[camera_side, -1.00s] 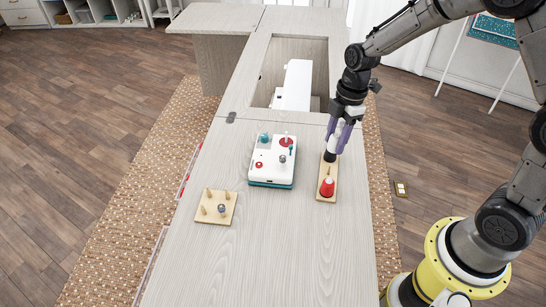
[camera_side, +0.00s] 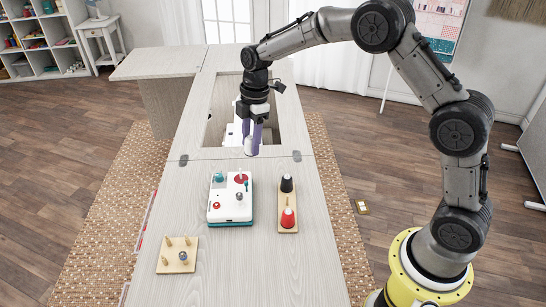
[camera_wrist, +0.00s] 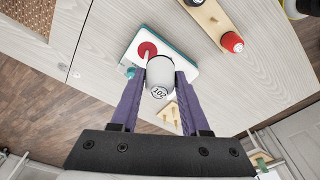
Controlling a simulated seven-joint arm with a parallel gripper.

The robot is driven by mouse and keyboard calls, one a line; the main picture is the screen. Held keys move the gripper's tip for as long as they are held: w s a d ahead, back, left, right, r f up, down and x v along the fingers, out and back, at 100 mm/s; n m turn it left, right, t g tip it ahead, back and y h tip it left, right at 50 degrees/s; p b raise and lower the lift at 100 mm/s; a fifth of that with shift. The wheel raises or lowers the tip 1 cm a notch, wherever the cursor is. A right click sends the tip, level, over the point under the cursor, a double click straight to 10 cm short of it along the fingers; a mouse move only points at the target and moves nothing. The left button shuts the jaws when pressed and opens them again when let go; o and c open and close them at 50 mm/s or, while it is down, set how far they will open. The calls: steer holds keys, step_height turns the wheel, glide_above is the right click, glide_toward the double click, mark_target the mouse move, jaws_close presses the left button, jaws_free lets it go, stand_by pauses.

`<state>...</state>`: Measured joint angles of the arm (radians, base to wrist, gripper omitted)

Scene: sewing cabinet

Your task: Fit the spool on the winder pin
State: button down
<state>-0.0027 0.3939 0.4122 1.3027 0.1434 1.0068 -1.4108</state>
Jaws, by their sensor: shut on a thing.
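The winder (camera_side: 228,210) is a white box with a teal base on the table. A red disc (camera_side: 241,178) at its far right carries a thin upright pin, and the disc (camera_wrist: 147,49) shows just beyond the spool in the wrist view. The spool is apart from the pin.
A wooden stand (camera_side: 287,228) with a black cone (camera_side: 287,184) and a red cone (camera_side: 288,217) is right of the winder. A peg board (camera_side: 164,262) with several pegs lies front left. The cabinet opening (camera_side: 213,132) is behind. The table's front is clear.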

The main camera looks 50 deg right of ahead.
mark_target(230, 193)
steer(key=w, duration=0.1)
steer(key=w+a, duration=0.1)
steer(key=w+f, duration=0.1)
steer(key=shift+w+a+f, duration=0.1)
steer(key=shift+w+a, duration=0.05)
steer(key=shift+a, duration=0.2)
steer(key=shift+a+f, duration=0.1)
steer(key=shift+f, duration=2.3)
steer(key=shift+f, duration=1.95)
stand_by(3.0)
